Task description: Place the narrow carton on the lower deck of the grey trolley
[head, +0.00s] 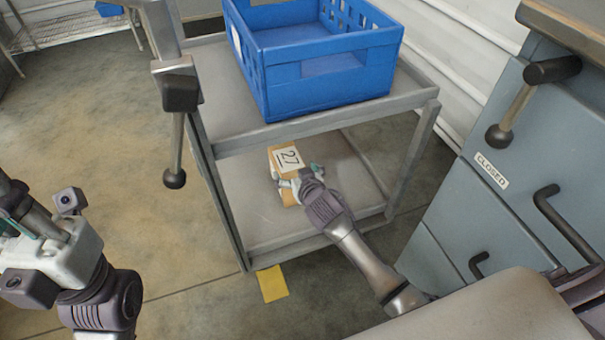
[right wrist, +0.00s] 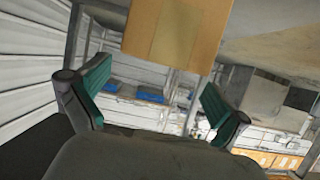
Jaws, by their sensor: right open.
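The narrow carton (head: 287,158) is a small brown box with a white label reading 27. It is on the lower deck (head: 246,212) of the grey trolley (head: 330,134). My right gripper (head: 295,174) is open at the carton's near end and hides part of it. In the right wrist view the carton (right wrist: 172,32) fills the top middle, above the open teal fingers (right wrist: 154,84); contact cannot be told. My left gripper (head: 22,212) is at the far left, partly cut off, away from the trolley.
A blue crate (head: 325,88) stands on the trolley's upper deck, over the lower one. Blue-grey drawers (head: 480,205) with handles and a CLOSED label are close on the right. A yellow marker (head: 271,284) lies on the floor. Open floor is left of the trolley.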

